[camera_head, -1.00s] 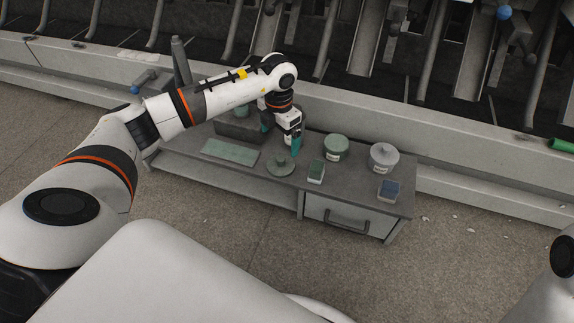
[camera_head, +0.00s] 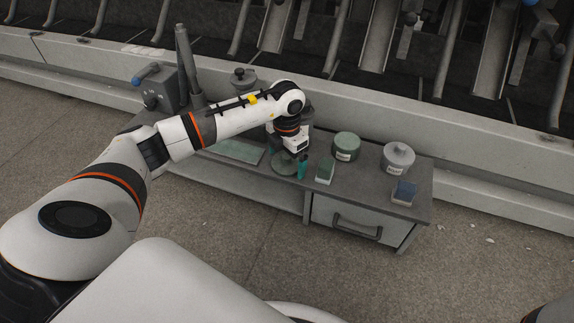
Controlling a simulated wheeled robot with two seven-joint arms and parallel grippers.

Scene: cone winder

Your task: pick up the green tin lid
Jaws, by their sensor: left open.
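The green tin lid (camera_head: 284,168) is a flat round disc with a knob, lying on the grey bench (camera_head: 270,184). My left gripper (camera_head: 289,156) is open, pointing down over the lid. One teal fingertip shows at the lid's right side. The gripper hides part of the lid, and I cannot tell whether they touch. A round green tin (camera_head: 346,147) with a label stands to the right of the lid. My right gripper is out of view.
A flat green tray (camera_head: 236,151) lies left. A control box (camera_head: 158,88) and post (camera_head: 188,65) stand behind my arm.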

